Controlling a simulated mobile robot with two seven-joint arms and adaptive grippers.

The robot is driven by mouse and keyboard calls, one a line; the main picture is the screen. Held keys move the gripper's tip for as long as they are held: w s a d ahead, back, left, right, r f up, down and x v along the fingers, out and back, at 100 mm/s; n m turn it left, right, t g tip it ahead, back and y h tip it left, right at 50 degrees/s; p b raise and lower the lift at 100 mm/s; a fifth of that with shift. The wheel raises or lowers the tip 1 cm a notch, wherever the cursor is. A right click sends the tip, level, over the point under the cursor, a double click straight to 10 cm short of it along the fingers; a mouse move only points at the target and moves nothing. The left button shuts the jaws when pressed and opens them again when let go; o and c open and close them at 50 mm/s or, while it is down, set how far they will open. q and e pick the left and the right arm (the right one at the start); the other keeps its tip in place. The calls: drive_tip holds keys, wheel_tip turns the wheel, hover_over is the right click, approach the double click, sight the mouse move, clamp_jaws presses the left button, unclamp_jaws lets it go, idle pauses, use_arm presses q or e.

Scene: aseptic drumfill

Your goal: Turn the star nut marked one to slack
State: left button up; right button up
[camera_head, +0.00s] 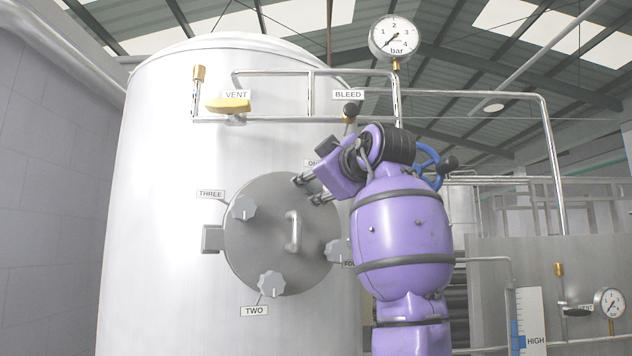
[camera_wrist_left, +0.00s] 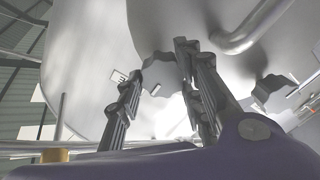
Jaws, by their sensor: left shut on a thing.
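The round grey hatch cover (camera_head: 270,250) is on the front of the big steel tank, with a bar handle (camera_head: 293,231) at its middle. The star nut marked one is at the cover's upper right, hidden behind my left gripper (camera_head: 308,189) in the head view; its label (camera_head: 311,163) is partly covered. In the left wrist view my left gripper (camera_wrist_left: 160,88) has its fingers on either side of this grey star nut (camera_wrist_left: 155,72), shut on it. Nut three (camera_head: 243,208), nut two (camera_head: 271,284) and nut four (camera_head: 336,250) also show. My right gripper is not in view.
A yellow vent lever (camera_head: 228,105) and a black bleed knob (camera_head: 350,109) sit on pipes above the cover. A pressure gauge (camera_head: 394,37) stands higher, its needle low. A blue handwheel (camera_head: 428,160) is behind my arm.

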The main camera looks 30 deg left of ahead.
use_arm(q)
drive_tip(key=shift+w+d, duration=0.1)
drive_tip(key=o, duration=1.1)
drive_tip(key=shift+w, duration=0.1)
drive_tip(key=shift+s+d, duration=0.3)
drive_tip(key=shift+s, duration=0.05)
drive_tip(key=v, duration=1.1)
drive_tip(key=shift+d, duration=0.2)
drive_tip(key=shift+w, duration=0.1)
